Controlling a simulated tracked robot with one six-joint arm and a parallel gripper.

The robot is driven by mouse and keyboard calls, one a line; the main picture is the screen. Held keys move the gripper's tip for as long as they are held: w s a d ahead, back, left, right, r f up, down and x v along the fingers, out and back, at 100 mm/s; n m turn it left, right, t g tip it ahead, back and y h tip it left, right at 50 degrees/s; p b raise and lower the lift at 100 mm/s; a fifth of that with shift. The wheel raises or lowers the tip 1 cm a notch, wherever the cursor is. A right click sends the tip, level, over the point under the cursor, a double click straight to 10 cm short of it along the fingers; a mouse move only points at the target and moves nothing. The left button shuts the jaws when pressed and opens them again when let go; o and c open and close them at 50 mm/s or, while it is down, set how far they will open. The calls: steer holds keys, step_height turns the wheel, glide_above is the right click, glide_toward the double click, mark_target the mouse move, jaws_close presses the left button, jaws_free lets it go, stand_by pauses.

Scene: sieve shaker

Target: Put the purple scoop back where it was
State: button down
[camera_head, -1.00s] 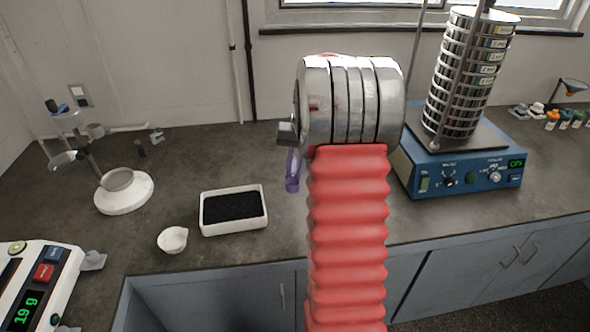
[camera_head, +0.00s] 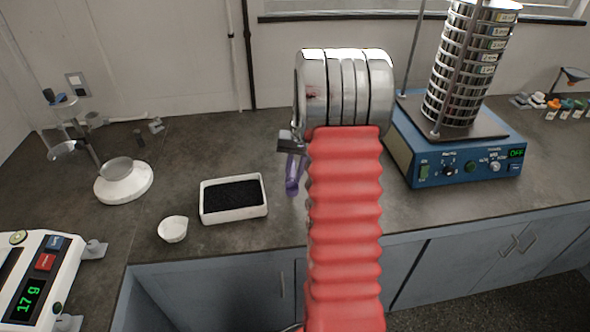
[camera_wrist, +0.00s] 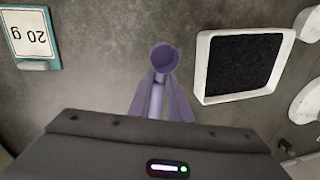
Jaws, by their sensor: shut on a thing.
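The purple scoop (camera_wrist: 164,62) shows in the wrist view, its round bowl pointing away from my gripper (camera_wrist: 160,92). My gripper is shut on the scoop's handle. In the head view the purple scoop (camera_head: 293,174) shows just left of my red arm, to the right of the white tray. Most of my gripper is hidden behind my arm there; only a small grey part (camera_head: 289,142) shows. I cannot tell whether the scoop touches the counter.
A white tray (camera_head: 233,215) of black grains and a small white cup (camera_head: 173,230) stand on the counter (camera_head: 150,265). A digital balance (camera_head: 40,280) is at the left, a blue sieve shaker (camera_head: 460,155) at the right.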

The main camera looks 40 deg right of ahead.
mark_target(294, 186)
steer(key=shift+f, duration=2.5)
steer(key=c, duration=1.6)
jaws_free()
steer(key=shift+o, duration=0.2)
step_height(294, 186, up, 14)
steer(key=s+d, duration=0.1)
steer(key=shift+s+d+f, duration=0.2)
steer(key=shift+d, duration=0.1)
